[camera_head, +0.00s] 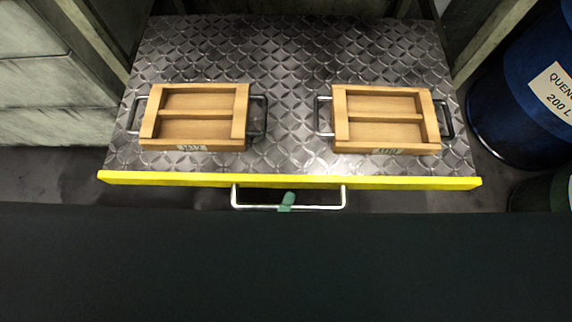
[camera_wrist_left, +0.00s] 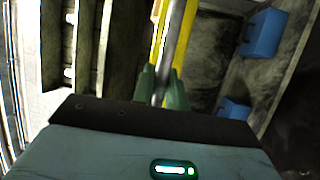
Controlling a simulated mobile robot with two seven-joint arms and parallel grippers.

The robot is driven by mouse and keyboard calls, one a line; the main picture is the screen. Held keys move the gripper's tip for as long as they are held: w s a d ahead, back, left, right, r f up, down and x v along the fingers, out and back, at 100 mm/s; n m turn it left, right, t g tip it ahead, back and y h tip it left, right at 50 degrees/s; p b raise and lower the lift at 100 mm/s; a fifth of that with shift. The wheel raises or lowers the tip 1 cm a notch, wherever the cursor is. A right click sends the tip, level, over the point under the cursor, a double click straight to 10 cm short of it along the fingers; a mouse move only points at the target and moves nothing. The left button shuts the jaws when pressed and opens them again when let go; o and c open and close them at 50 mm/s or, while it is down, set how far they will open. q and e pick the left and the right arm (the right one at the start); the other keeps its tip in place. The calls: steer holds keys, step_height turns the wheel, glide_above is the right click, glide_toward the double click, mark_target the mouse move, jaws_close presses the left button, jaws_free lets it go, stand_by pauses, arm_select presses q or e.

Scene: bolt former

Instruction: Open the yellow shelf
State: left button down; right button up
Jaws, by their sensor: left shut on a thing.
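The yellow shelf is a grey diamond-plate surface (camera_head: 290,110) with a yellow front edge (camera_head: 400,182); it stretches forward from between dark uprights. A silver bar handle (camera_head: 239,199) sticks out from the middle of the front edge. My left gripper (camera_head: 286,200) shows only as green fingertips at the middle of that handle. In the left wrist view, its green fingers (camera_wrist_left: 162,90) are closed on the handle bar (camera_wrist_left: 178,45), with the yellow edge (camera_wrist_left: 158,35) just beyond. My right gripper is not in view.
Two wooden trays with metal handles, one left (camera_head: 240,115) and one right (camera_head: 341,115), rest on the shelf. A blue drum (camera_head: 515,100) stands close to the shelf's right side. Blue bins (camera_wrist_left: 263,33) show in the left wrist view. A dark surface fills the lower head view.

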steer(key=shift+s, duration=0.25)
arm_select(q)
steer(key=c, duration=1.4)
jaws_free()
